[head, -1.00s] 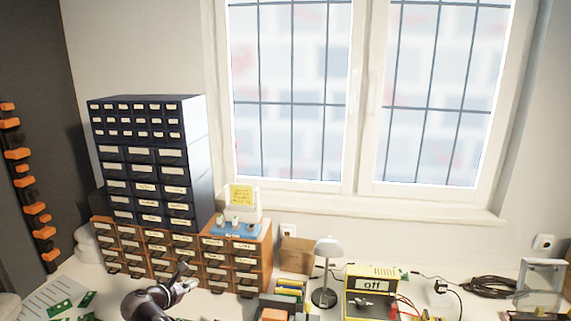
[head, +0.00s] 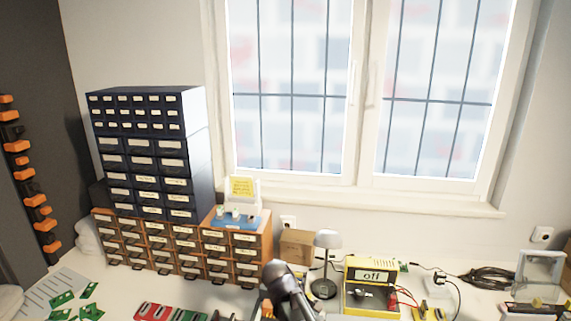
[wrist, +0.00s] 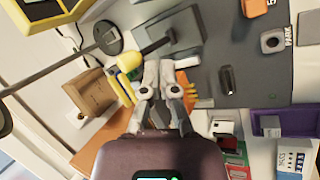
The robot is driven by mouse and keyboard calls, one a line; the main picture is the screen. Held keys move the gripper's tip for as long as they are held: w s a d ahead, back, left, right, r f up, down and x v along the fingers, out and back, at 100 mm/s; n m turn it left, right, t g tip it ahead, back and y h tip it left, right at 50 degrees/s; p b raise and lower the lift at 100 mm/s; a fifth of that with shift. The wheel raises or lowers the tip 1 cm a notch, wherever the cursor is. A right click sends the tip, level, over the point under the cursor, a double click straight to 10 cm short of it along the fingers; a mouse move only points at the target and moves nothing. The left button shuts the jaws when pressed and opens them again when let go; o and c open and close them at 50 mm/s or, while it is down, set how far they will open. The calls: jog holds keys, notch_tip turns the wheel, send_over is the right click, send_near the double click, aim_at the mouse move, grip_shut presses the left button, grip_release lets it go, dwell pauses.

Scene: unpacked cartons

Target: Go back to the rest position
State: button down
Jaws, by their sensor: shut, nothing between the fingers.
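My gripper (wrist: 162,75) points down over the bench in the wrist view. Its two grey fingers are together, with nothing seen between them. In the head view my dark arm rises at the bottom centre, in front of the orange drawer cabinet, and its fingers cannot be made out there. The wrist view shows a dark grey block-shaped thing (wrist: 185,32) and small yellow parts (wrist: 129,62) close around the fingers; I cannot tell their distance below.
Orange drawers (head: 160,248) carry blue-black cabinets (head: 145,160). A purple bin (wrist: 285,112) lies right in the wrist view. Green boards (head: 70,300) lie front left.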

jog(key=s+d+f+m+g+y, duration=0.2)
jog(key=s+d+m+g+y, duration=0.1)
jog(key=s+d+m, duration=0.6)
jog(key=shift+s+d+m+y, duration=0.2)
jog(key=shift+d+m+y, duration=0.55)
jog(key=shift+d, duration=0.95)
jog(key=shift+a, duration=0.1)
jog(key=shift+a, duration=0.3)
jog(key=shift+a, duration=0.15)
